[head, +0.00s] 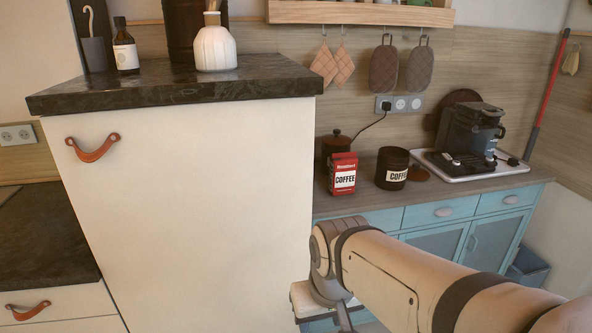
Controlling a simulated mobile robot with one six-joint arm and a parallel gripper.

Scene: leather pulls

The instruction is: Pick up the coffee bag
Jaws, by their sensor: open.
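The coffee bag (344,163) is red with a white label reading COFFEE. It stands upright on the wooden counter above the blue cabinets, toward its left end. My arm reaches in from the lower right and bends in front of the blue cabinets, nearer to me than the bag. Its end drops out at the bottom of the picture, so my gripper and its fingers do not show. Nothing of mine touches the bag.
A dark coffee jar (392,161) stands just right of the bag. A dark pot (333,147) with a knob is behind it. A coffee machine (470,130) sits farther right on a white tray (452,176). A tall white cabinet (190,190) with a dark top blocks the left.

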